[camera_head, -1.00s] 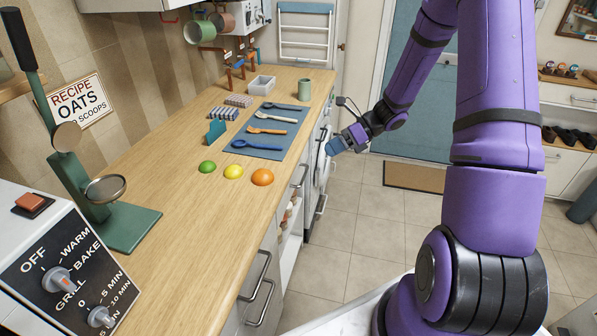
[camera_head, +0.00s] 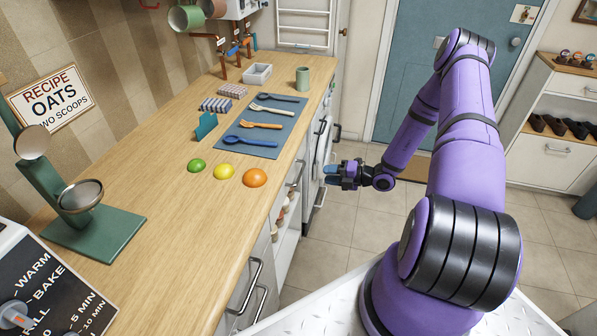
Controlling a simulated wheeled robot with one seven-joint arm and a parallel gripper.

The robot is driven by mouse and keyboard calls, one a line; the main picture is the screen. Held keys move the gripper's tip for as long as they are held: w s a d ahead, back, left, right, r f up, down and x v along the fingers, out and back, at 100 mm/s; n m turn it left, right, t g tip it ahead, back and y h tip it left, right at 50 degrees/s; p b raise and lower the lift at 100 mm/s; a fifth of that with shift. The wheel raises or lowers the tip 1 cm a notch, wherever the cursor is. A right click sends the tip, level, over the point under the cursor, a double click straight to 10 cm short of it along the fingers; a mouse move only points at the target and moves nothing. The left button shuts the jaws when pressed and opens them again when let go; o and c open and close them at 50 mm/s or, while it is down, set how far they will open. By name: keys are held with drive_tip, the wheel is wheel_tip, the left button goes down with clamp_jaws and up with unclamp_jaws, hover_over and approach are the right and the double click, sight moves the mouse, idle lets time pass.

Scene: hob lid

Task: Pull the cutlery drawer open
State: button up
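My gripper (camera_head: 338,175), with bluish fingertips, is in front of the counter fronts, pointing left towards them. It looks empty, and its finger gap is too small to judge. A drawer front with a bar handle (camera_head: 296,174) is under the counter edge, left of my gripper and apart from it. More bar handles are nearer me (camera_head: 250,284) and farther along (camera_head: 322,127). No label shows which drawer is the cutlery drawer, and no drawer visibly stands out from the counter. A blue mat (camera_head: 238,133) with spoons and forks lies on the counter above.
A green (camera_head: 196,166), a yellow (camera_head: 224,172) and an orange (camera_head: 255,178) round thing lie near the counter edge. Tiled floor (camera_head: 345,230) is free between the counter and my arm.

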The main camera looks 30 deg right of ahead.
sight(300, 173)
drive_tip(key=x, duration=1.1)
clamp_jaws()
